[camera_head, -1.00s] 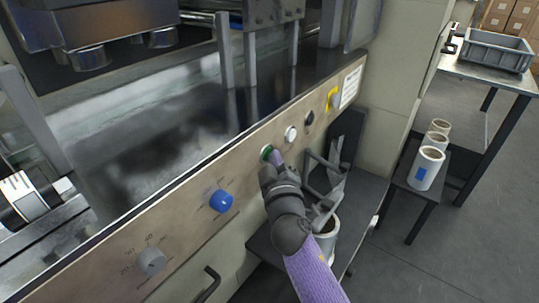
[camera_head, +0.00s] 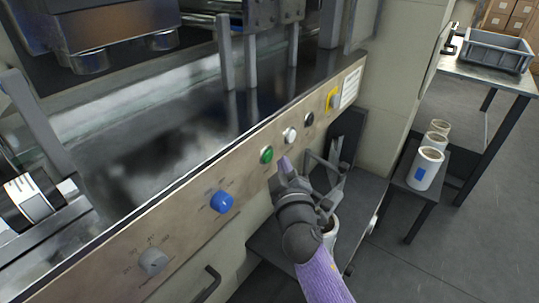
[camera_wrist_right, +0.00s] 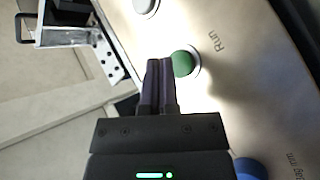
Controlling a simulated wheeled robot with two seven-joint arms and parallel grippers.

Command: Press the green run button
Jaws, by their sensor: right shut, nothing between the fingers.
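The green run button (camera_head: 266,154) sits on the tan front panel of the machine, between a blue knob and a white button. It also shows in the right wrist view (camera_wrist_right: 183,63), beside the word "Run". My right gripper (camera_head: 284,162) is shut and empty. Its fingertips are a little to the right of the button in the head view and seem clear of the panel. In the right wrist view the closed fingertips (camera_wrist_right: 160,62) are just left of the button. My left gripper is not in view.
The panel also carries a blue knob (camera_head: 221,202), a grey knob (camera_head: 153,261), a white button (camera_head: 290,134), a black button (camera_head: 309,119) and a yellow switch (camera_head: 331,98). Below right are a dark shelf and white rolls (camera_head: 426,167) on a stand.

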